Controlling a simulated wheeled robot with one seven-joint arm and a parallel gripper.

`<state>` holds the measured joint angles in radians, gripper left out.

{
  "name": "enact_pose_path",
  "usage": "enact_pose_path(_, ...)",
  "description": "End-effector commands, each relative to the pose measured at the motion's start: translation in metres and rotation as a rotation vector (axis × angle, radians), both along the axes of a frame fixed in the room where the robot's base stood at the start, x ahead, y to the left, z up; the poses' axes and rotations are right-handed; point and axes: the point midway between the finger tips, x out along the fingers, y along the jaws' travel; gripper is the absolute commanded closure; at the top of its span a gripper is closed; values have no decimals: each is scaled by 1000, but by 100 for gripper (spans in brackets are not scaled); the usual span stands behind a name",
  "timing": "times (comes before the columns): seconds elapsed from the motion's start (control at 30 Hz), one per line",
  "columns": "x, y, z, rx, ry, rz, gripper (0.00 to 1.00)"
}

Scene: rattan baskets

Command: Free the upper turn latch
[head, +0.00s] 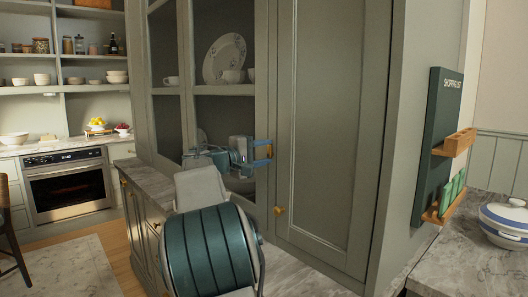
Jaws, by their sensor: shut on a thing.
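The upper turn latch (269,150) is a small brass piece on the frame between the glazed cabinet door and the solid green-grey door. My gripper (263,153) reaches it from the left, its blue fingers closed on the latch, one above and one below. The fingers hide part of the latch, and I cannot tell exactly how it is turned. A second brass latch (278,210) sits lower on the same frame, clear of my gripper. The solid door (322,130) is flush with the cabinet front.
A marble ledge (300,272) runs below the doors. The glazed cabinet holds a patterned plate (224,58) and bowls. On the right are a shopping-list board (437,130) and a lidded striped pot (505,222). An oven (68,186) stands far left, with open floor before it.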

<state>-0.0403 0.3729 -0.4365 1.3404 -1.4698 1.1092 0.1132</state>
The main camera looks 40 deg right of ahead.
Motion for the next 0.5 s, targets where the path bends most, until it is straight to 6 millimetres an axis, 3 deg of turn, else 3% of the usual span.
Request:
enact_pose_path(0.4, 1, 1, 0, -2, 9, 2, 83)
enact_pose_path(0.43, 1, 1, 0, -2, 9, 2, 57)
enact_pose_path(0.5, 1, 1, 0, -1, 8, 2, 38)
